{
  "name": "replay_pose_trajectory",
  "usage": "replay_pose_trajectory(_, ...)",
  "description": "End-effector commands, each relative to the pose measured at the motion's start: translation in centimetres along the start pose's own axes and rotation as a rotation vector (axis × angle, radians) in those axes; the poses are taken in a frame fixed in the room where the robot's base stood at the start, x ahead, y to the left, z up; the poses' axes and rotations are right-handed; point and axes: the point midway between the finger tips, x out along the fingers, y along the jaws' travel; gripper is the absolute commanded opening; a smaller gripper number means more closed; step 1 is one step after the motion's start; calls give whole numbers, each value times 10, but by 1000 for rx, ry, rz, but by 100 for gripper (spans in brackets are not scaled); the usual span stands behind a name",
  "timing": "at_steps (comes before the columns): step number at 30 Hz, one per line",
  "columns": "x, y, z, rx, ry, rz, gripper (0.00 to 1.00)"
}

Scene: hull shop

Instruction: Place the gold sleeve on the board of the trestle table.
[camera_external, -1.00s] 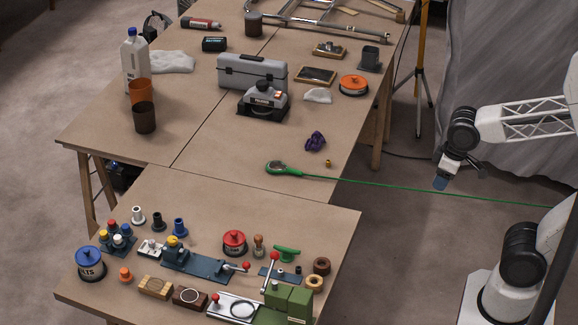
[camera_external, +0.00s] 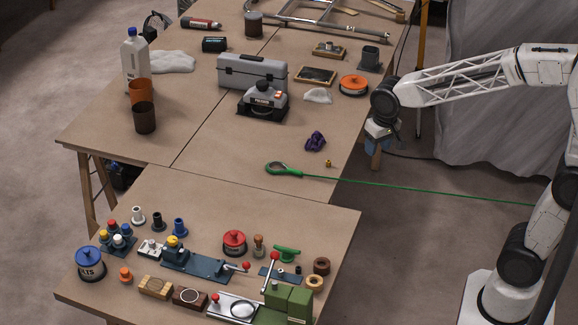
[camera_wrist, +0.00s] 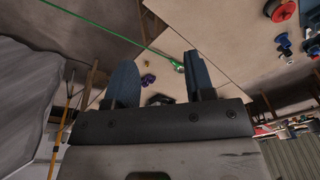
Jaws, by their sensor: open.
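A tiny gold sleeve (camera_external: 328,163) sits near the right edge of the brown board of the trestle table (camera_external: 235,165), between a purple crumpled item (camera_external: 315,141) and the green line. It is too small to make out its shape. My gripper (camera_external: 376,150) is in the air just off that edge, to the right of the sleeve, pointing down. In the wrist view my gripper (camera_wrist: 160,75) has its two blue-grey fingers apart with nothing held between them.
A green line (camera_external: 430,189) runs from a green handle (camera_external: 283,169) across the edge to the right. An orange-lidded tin (camera_external: 353,86) and a grey polisher (camera_external: 262,104) stand farther back. The front board holds many tools (camera_external: 200,264). Bare board surrounds the sleeve.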

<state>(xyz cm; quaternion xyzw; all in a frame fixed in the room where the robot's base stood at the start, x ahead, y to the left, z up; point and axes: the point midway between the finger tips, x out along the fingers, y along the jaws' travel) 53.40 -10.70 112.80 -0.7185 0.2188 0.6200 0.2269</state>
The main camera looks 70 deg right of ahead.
Motion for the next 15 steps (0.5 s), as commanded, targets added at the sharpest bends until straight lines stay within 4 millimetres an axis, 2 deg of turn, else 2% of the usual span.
replay_pose_trajectory(3, 16, 1, -31, 76, -12, 9, 49)
replay_pose_trajectory(15, 74, 14, -129, 331, -40, 36, 49)
